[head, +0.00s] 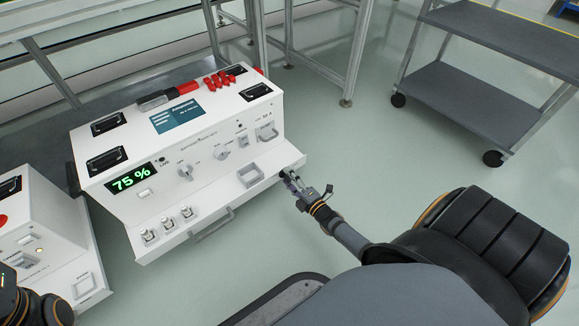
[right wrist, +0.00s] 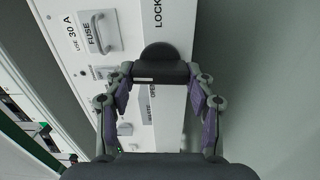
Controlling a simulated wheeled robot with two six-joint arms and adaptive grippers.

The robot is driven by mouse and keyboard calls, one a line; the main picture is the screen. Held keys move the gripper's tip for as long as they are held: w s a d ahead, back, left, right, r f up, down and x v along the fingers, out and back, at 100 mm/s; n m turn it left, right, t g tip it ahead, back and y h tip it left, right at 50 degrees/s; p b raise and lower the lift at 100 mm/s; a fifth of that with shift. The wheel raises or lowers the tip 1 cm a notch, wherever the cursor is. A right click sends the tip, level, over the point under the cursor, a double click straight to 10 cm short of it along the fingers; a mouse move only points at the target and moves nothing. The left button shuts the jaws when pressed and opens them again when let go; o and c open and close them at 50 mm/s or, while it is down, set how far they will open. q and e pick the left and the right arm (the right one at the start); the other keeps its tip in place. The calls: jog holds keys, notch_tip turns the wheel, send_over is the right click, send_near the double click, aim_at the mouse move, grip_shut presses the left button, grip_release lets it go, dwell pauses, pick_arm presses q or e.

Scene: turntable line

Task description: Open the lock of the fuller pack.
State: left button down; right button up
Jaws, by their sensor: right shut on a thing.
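A white pack (head: 215,133) stands in the middle of the head view, and its green display (head: 131,178) reads 75 %. A second white pack (head: 45,215) is cut off at the left edge, and its charge reading does not show. My right gripper (head: 287,177) is at the right end of the 75 % pack's front ledge. In the right wrist view its fingers are shut on a black lock knob (right wrist: 160,54). The word LOCK is printed beyond the knob, and OPEN is partly hidden near the fingers. My left gripper is out of view.
A grey trolley (head: 470,100) stands at the back right. The floor right of the pack is clear.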

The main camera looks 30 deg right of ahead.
jog(key=shift+n, duration=0.5)
jog(key=o, duration=1.2)
jog(key=shift+c, duration=0.2)
jog(key=s, duration=1.2)
jog(key=shift+d, duration=0.45)
